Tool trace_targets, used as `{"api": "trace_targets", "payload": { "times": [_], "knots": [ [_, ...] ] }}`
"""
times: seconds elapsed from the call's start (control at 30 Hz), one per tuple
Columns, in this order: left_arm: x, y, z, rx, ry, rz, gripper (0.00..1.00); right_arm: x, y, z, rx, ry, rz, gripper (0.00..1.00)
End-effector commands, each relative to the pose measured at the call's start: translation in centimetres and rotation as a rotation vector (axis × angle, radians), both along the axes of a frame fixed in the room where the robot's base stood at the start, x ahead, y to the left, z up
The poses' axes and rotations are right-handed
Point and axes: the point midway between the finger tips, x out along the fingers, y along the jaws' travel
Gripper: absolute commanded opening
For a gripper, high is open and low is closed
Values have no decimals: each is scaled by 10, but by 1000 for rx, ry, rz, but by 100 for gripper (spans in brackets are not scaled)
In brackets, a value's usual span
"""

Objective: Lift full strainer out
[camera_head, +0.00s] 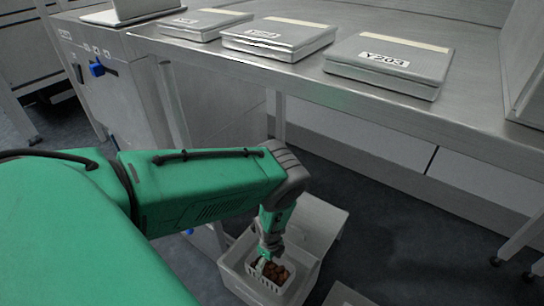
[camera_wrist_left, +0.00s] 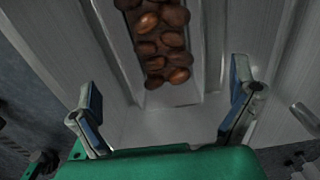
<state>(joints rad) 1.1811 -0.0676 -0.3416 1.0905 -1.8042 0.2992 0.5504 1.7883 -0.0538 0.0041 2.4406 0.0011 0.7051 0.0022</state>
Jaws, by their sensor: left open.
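The strainer (camera_head: 262,282), a pale slotted basket, holds brown dates (camera_head: 279,272) and sits inside a white bin (camera_head: 236,284) at the bottom centre of the head view. In the left wrist view, several dates (camera_wrist_left: 165,45) lie between the strainer's long pale walls (camera_wrist_left: 118,45). My left gripper (camera_head: 264,262) points down at the strainer in the head view, partly covering it. In the left wrist view its two fingers (camera_wrist_left: 165,108) are wide apart with nothing between them, near the strainer's end. I cannot tell whether a finger touches the rim. My right gripper is out of view.
A steel table (camera_head: 470,88) stands behind, its front edge above the bin. Flat metal boxes lie on it, one labelled Y203 (camera_head: 390,64). A pale box (camera_head: 322,222) stands behind the bin.

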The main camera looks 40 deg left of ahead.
Motion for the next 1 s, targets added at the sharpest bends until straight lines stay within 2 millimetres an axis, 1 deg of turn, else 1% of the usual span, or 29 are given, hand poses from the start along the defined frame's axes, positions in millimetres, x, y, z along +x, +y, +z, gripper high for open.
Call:
{"api": "trace_targets", "payload": {
  "times": [0.03,0.17,0.23,0.4,0.53,0.63,0.87,0.9,0.97,1.0],
  "knots": [
    [0,2,-7,-1,-1,0,100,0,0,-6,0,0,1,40],
    [1,2,-11,-1,-1,0,100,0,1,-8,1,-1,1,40],
    [1,1,-17,0,-1,1,100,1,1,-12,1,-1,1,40],
    [1,-2,-44,4,-1,-1,100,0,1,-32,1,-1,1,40],
    [2,-2,-57,4,-2,0,100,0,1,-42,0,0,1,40],
    [1,-2,-61,2,-1,1,100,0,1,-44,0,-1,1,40],
    [1,-1,-61,0,-1,1,100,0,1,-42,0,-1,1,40],
    [1,-2,-60,1,-1,1,86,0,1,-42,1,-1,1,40],
    [1,-2,-60,1,-1,1,65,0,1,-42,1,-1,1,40],
    [1,-2,-60,2,-1,0,51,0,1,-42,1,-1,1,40]
  ]
}}
